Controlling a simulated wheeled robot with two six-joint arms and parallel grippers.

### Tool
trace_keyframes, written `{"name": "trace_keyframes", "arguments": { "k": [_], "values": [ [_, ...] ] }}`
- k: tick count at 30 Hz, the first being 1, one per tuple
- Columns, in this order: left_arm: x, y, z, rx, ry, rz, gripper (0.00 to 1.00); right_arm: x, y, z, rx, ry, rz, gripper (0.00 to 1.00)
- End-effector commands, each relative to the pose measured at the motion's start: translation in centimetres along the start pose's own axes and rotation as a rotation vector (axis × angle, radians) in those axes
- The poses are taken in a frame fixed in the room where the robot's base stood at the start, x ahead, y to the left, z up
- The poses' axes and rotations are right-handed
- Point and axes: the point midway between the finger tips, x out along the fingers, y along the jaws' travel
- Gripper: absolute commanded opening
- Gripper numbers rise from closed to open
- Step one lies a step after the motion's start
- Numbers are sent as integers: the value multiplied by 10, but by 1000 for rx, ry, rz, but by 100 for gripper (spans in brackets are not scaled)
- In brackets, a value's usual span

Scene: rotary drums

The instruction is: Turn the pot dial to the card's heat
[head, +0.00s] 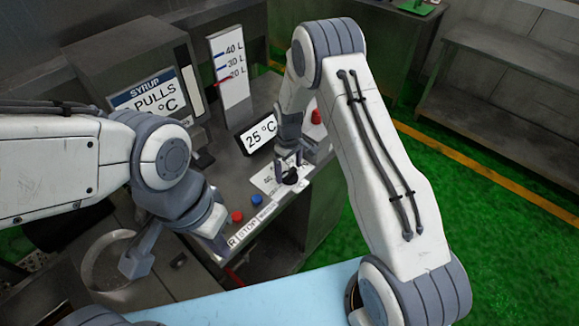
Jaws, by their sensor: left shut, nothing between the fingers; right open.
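The black pot dial (291,178) sits on a pale scale plate (268,180) on the machine's top. My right gripper (289,164) is open above the dial, with its fingers at the dial's sides; I cannot tell whether they touch it. The card (158,95) reads "SYRUP", "PULLS" and a temperature in °C, partly hidden by my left arm. A display (257,134) behind the dial reads "25 °C". My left gripper (134,268) is shut and empty, over the round metal pot (100,275) at lower left.
Red (237,216) and blue (256,199) buttons lie left of the dial, by a "STOP" label (245,227). A level gauge (230,70) marked in litres stands behind. A red knob (316,117) is at the back right. A grey bench (510,60) stands apart across the green floor.

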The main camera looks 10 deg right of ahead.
Motion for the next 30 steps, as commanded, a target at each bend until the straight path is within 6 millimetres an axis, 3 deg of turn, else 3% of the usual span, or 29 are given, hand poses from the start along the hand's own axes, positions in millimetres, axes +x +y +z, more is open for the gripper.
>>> {"name": "trace_keyframes", "arguments": {
  "k": [11, 12, 18, 30],
  "values": [
    [-3, 0, 0, 1, 0, 0, 0, 9, 0, -1, 0, 2, 1, 100],
    [-3, 0, 0, 1, 0, 0, 0, 9, 0, 0, 0, 2, 1, 96],
    [-3, 0, 0, 0, 0, 0, 0, 8, 0, 0, 0, 1, 1, 22],
    [4, 0, 0, -1, 0, 0, 0, 10, 1, 0, 79, 2, 2, 22]
  ]
}}
